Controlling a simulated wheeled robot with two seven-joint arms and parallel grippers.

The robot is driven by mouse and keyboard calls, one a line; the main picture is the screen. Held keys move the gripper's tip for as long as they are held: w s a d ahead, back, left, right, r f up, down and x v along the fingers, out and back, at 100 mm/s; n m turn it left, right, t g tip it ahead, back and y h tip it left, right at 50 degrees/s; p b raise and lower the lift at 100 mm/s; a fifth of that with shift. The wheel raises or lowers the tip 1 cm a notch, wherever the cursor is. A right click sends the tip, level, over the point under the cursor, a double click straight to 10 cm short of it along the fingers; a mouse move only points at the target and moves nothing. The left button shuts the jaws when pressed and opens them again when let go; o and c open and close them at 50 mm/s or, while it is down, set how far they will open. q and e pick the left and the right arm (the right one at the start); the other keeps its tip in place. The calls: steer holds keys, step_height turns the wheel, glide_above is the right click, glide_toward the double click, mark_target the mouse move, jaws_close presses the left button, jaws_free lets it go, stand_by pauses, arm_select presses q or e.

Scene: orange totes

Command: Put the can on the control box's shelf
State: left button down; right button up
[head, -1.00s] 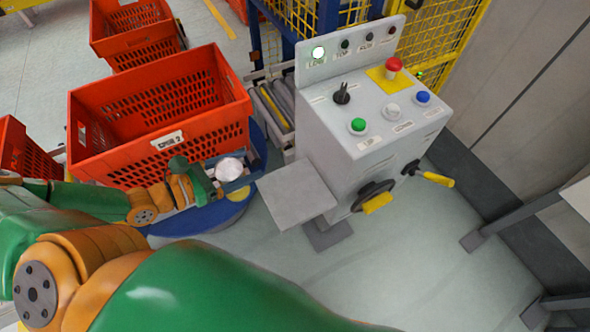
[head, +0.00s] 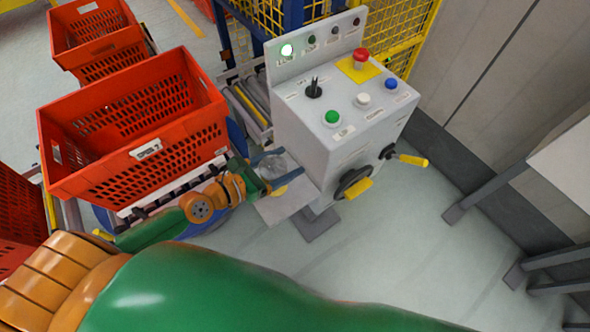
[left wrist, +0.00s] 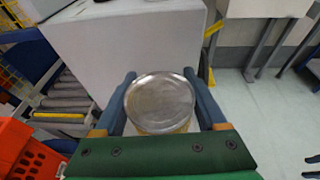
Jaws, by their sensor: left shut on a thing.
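The can (left wrist: 160,102) is upright between the two blue fingers of my left gripper in the left wrist view, its round silver top facing the camera. My left gripper (head: 283,168) is shut on the can (head: 277,166), which is partly hidden by the fingers in the head view. The gripper and can are over the control box's shelf (head: 282,207), a flat grey plate on the box's left side. Whether the can touches the shelf I cannot tell. The grey control box (head: 318,145) stands to the right of the gripper.
A large orange tote (head: 130,120) stands left of the box, with another tote (head: 97,35) behind it. A crank with a yellow handle (head: 413,160) and a handwheel (head: 353,184) stick out from the box front. The floor in front is open.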

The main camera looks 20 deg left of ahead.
arm_select(q)
steer(key=f+b, duration=0.1)
steer(key=f, duration=0.1)
steer(key=w+d+f+b, duration=0.1)
steer(key=f, duration=0.1)
steer(key=d+f+b, duration=0.1)
steer(key=f, duration=0.2)
steer(key=shift+w+d, duration=0.2)
steer(key=shift+w, duration=0.15)
steer(key=shift+r, duration=0.2)
jaws_free()
steer(key=shift+f, duration=0.1)
steer(key=shift+s, duration=0.1)
steer(key=shift+s+a, duration=0.25)
steer(key=shift+s, duration=0.05)
steer(key=v, duration=1.1)
steer(key=shift+r, duration=0.35)
arm_select(e)
step_height(320, 180, down, 4)
steer(key=shift+f, duration=0.1)
arm_select(q)
steer(key=shift+s, duration=0.1)
